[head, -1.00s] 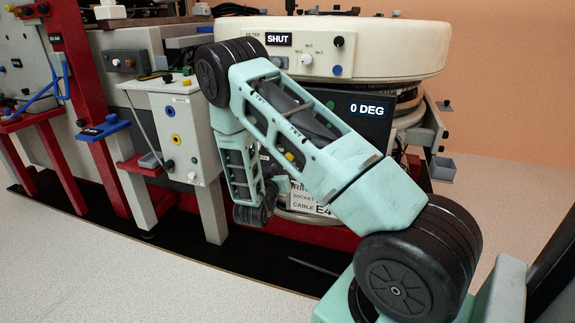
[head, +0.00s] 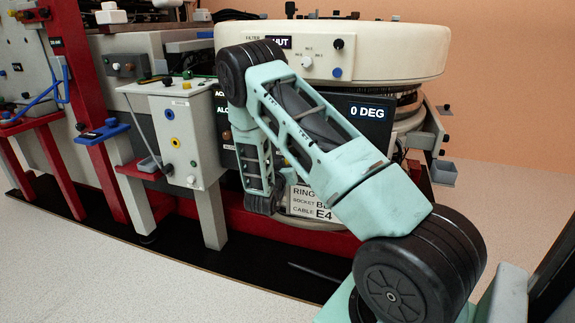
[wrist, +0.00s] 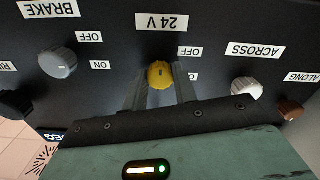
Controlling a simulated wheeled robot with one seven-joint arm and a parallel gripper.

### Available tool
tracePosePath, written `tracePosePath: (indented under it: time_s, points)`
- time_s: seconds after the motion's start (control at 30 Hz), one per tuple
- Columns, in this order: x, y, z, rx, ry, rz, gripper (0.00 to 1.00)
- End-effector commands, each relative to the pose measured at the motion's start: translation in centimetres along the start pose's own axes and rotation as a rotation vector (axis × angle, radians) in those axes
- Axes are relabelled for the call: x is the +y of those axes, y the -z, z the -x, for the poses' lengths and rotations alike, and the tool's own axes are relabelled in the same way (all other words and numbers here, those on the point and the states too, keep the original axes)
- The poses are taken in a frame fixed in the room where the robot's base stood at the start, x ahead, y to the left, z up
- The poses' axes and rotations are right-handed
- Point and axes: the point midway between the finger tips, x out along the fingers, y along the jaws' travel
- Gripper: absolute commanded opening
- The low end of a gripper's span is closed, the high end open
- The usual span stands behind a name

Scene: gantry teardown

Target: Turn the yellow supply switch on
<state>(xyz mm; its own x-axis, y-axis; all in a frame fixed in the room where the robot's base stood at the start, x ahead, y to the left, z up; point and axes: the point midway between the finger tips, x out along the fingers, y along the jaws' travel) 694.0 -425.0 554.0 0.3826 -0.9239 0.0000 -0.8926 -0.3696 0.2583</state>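The yellow supply switch (wrist: 160,74) is a round knob on a dark panel, under a 24 V label that appears upside down in the wrist view. OFF and ON labels sit to its right in that view. My gripper (wrist: 161,84) has one grey finger on each side of the knob, tips close to it. The fingers stand apart; I cannot tell whether they touch the knob. The knob's exact setting is hard to read. In the head view my arm hides the yellow switch and the fingertips.
A grey brake knob (wrist: 58,62), a white ACROSS knob (wrist: 246,90) and a brown ALONG knob (wrist: 291,110) flank the switch. In the head view a 0 DEG display (head: 367,112) is on the panel, below the cream ring (head: 410,48). A grey socket box (head: 190,135) stands left.

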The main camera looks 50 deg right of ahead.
Motion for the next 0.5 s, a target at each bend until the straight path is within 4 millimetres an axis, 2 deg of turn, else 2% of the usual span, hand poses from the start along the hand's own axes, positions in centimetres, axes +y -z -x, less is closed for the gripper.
tracePosePath:
  time_s: [0.27, 0.5]
  points:
    - [-0.01, -0.04, 0.04, 0.000, 0.000, -0.032, 0.05]
    - [-0.05, -0.09, 0.05, 0.000, 0.000, -0.161, 0.05]
